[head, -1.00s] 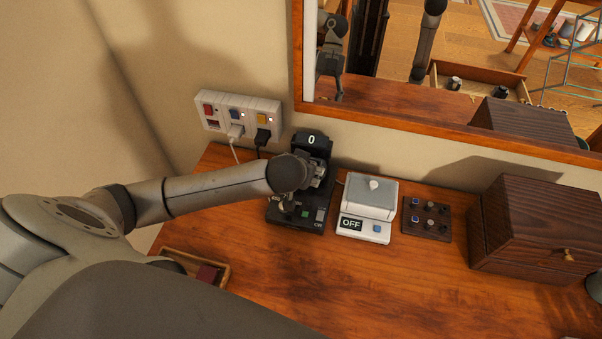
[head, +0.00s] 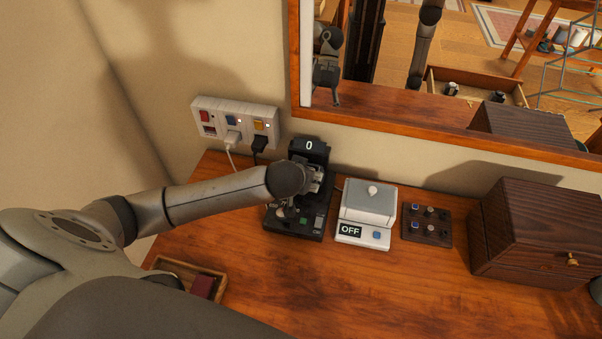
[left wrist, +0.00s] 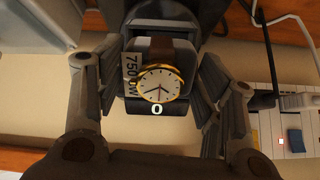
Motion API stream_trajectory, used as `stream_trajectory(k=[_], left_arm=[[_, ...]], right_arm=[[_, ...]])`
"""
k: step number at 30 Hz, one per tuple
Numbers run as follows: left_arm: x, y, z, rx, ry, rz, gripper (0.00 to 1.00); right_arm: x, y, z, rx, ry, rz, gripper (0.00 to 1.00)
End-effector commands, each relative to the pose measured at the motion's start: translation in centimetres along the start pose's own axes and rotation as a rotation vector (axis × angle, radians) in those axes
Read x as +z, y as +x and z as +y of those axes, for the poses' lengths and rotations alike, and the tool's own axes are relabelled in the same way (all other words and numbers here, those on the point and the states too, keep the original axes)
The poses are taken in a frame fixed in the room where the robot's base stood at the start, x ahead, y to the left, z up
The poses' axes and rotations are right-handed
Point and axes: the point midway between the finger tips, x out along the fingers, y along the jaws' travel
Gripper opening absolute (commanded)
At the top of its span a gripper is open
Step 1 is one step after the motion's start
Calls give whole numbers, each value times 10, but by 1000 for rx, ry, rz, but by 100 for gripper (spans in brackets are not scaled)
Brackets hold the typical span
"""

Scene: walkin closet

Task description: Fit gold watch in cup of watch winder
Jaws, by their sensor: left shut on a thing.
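The gold watch (left wrist: 158,84) shows in the left wrist view, with a pale round dial and a brown strap, on a grey holder. A tag with printed figures (left wrist: 130,72) hangs beside it. My left gripper (left wrist: 155,92) has a finger on either side and is shut on the watch; the exact contact is hard to see. In the head view, my left gripper (head: 312,182) is over the black watch winder (head: 313,222), whose raised display reads 0. My wrist hides the watch and the cup there, so I cannot tell whether the watch is seated.
A white box marked OFF (head: 365,210) stands right of the winder, beside a small dark rack (head: 427,226). A dark wooden chest (head: 535,235) stands at right. A power strip (head: 235,120) with plugged cables is behind. A wooden tray (head: 218,268) lies in front. The front middle is clear.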

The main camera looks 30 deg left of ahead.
Motion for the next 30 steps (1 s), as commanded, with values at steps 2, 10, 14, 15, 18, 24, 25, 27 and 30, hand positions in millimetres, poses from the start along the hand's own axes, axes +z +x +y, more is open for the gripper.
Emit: stream_trajectory(k=[2, 10, 14, 15, 18, 24, 25, 27, 30], left_arm=[[0, 0, 0, 0, -6, 1, 36], [0, 0, 0, -1, -6, 1, 36], [0, 0, 0, -1, -6, 1, 36], [0, 0, 0, -1, -6, 1, 36], [-1, -1, 0, -1, -6, 0, 36], [0, 0, 0, -1, -6, 0, 36], [0, 0, 0, -1, -6, 0, 36], [0, 0, 0, -1, -6, 0, 36], [0, 0, 0, -1, -6, 1, 36]], right_arm=[[0, -1, 0, 0, 0, 0, 30], [0, 0, -1, -1, 0, 0, 30], [0, -1, -2, -2, 0, 1, 30], [-1, -2, -2, -2, 1, 1, 30], [-1, -4, -2, -3, 1, 1, 30], [-1, -8, -3, -3, 1, 0, 30], [-1, -8, -3, -3, 1, 0, 30], [-1, -8, -3, -3, 1, 0, 30], [-1, -8, -3, -3, 1, 0, 30]])
